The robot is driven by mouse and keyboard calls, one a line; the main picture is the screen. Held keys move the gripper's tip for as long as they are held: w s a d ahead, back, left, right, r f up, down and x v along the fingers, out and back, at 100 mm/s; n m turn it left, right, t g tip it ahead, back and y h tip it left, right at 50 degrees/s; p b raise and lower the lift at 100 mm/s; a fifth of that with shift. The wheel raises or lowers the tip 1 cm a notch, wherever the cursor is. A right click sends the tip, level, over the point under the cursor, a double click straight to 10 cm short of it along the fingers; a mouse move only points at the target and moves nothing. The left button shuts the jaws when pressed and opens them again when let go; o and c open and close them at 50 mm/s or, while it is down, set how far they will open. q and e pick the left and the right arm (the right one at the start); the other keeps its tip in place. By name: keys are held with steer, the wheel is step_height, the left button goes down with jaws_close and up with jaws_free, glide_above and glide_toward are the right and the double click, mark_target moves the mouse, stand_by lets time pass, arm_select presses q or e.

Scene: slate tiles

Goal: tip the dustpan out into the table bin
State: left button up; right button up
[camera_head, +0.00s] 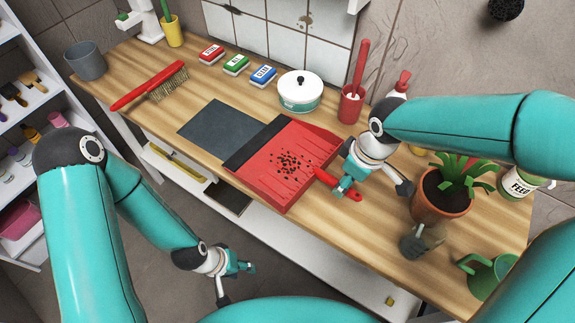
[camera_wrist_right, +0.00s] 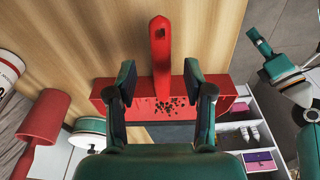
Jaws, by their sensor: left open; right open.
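The red dustpan (camera_head: 267,178) lies on the wooden table with a dark lip along its left side. Dark crumbs (camera_head: 290,163) are scattered in it. Its red handle (camera_wrist_right: 160,45) points to the right in the head view. My right gripper (camera_wrist_right: 160,75) is open above the handle, with one finger on each side and a gap to both. My left gripper (camera_head: 236,284) is open and empty, low in front of the table. A grey open container (camera_head: 86,61) stands at the table's far left end; it looks like the table bin.
A dark slate-coloured mat (camera_head: 217,130) lies left of the dustpan. A red brush (camera_head: 150,86), several small boxes (camera_head: 236,65) and a lidded white pot (camera_head: 300,92) are along the back. A potted plant (camera_head: 440,195) and green mug (camera_head: 487,276) crowd the right.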

steer(key=shift+w+a+f+b, duration=0.1)
steer(key=shift+f+b, duration=0.3)
steer(key=shift+f, duration=0.3)
steer(key=shift+w+a+f+b, duration=0.1)
steer(key=shift+f+b, duration=0.3)
steer(key=shift+f, duration=0.3)
arm_select(q)
step_height(320, 180, down, 2)
steer(key=shift+f, duration=0.2)
arm_select(e)
jaws_close()
steer(key=shift+r, duration=0.1)
arm_select(q)
step_height(320, 180, up, 9)
steer(key=p, duration=0.9)
steer(key=shift+r, duration=0.2)
arm_select(e)
step_height(320, 180, up, 12)
